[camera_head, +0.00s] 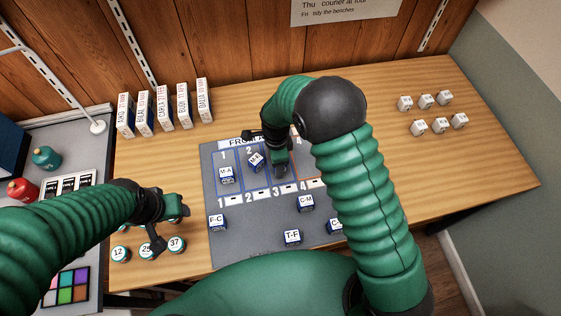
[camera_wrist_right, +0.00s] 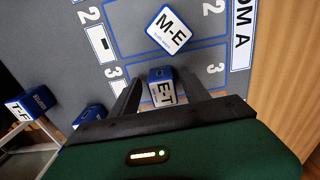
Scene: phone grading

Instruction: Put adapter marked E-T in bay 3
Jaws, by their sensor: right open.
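The adapter marked E-T (camera_wrist_right: 162,88) is a blue block with a white label. In the right wrist view it sits on the grey mat in bay 3, between the fingers of my right gripper (camera_wrist_right: 164,92), which is open. Bay 3 (camera_head: 283,188) is a blue-outlined strip of the mat. The adapter M-E (camera_head: 256,161) lies turned at an angle in bay 2, and M-A (camera_head: 226,175) is in bay 1. My left gripper (camera_head: 168,228) is open and empty over round tins.
Adapters F-C (camera_head: 217,222), T-F (camera_head: 292,237) and C-M (camera_head: 305,203) lie on the mat's front part (camera_head: 250,225). Round numbered tins (camera_head: 177,244) stand below my left gripper. Upright boxes (camera_head: 163,112) line the back, and small white cubes (camera_head: 425,101) stand at the right.

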